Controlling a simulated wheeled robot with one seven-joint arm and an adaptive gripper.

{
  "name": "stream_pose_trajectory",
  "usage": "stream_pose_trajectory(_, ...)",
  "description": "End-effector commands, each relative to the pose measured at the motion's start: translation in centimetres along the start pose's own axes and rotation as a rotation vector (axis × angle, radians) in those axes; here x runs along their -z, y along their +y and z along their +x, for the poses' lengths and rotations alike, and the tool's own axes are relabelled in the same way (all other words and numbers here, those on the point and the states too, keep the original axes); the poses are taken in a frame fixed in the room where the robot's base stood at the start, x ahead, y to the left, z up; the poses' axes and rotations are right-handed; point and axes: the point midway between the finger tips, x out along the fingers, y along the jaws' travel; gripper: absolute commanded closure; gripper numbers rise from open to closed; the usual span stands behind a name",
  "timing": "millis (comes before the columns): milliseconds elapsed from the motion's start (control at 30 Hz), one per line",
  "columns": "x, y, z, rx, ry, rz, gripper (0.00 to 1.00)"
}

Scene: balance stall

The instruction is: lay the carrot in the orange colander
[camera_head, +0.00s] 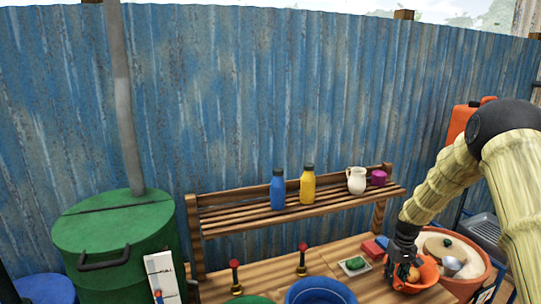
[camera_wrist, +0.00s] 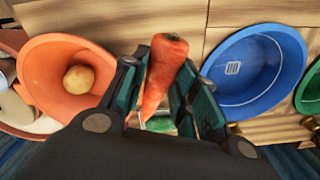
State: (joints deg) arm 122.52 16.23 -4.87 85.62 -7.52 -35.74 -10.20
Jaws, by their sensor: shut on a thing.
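My gripper (camera_wrist: 165,62) is shut on the orange carrot (camera_wrist: 166,68), with the thick end sticking out beyond the fingertips in the wrist view. The orange colander (camera_wrist: 45,58) is left of my gripper there, with a round yellowish-brown thing (camera_wrist: 79,79) inside it. The carrot appears beside the colander, not inside it. In the head view my gripper (camera_head: 402,258) overlaps the left part of the colander (camera_head: 430,275). I cannot clearly separate the carrot from the colander in that view.
A blue basin (camera_wrist: 248,97) stands right of the carrot in the wrist view. In the head view, a tray with a green item (camera_head: 354,264) lies left of my gripper. A wooden rack (camera_head: 290,222) with bottles and a jug stands behind. A terracotta bowl (camera_head: 478,264) is to the right.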

Motion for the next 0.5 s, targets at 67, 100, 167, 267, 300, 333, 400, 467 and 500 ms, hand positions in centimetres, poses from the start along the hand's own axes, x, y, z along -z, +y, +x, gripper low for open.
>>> stream_pose_trajectory(67,0.8,1.0,0.1,0.000,0.000,0.001,0.94)
stream_pose_trajectory(100,1.2,1.4,0.0,0.000,0.001,0.001,0.94)
stream_pose_trajectory(167,1.8,2.1,0.0,0.000,0.000,0.000,0.94)
stream_pose_trajectory(267,2.8,3.3,-0.2,0.000,0.001,0.002,0.94)
stream_pose_trajectory(300,3.2,3.7,-0.1,0.000,0.001,0.002,0.94)
stream_pose_trajectory(333,3.5,4.1,-0.1,0.000,0.001,0.001,0.94)
stream_pose_trajectory(400,4.1,4.8,-0.1,0.000,0.000,0.000,0.94)
stream_pose_trajectory(467,4.7,5.5,-0.1,0.000,0.000,0.000,0.94)
stream_pose_trajectory(500,5.1,6.0,-0.2,0.000,0.001,0.001,0.94)
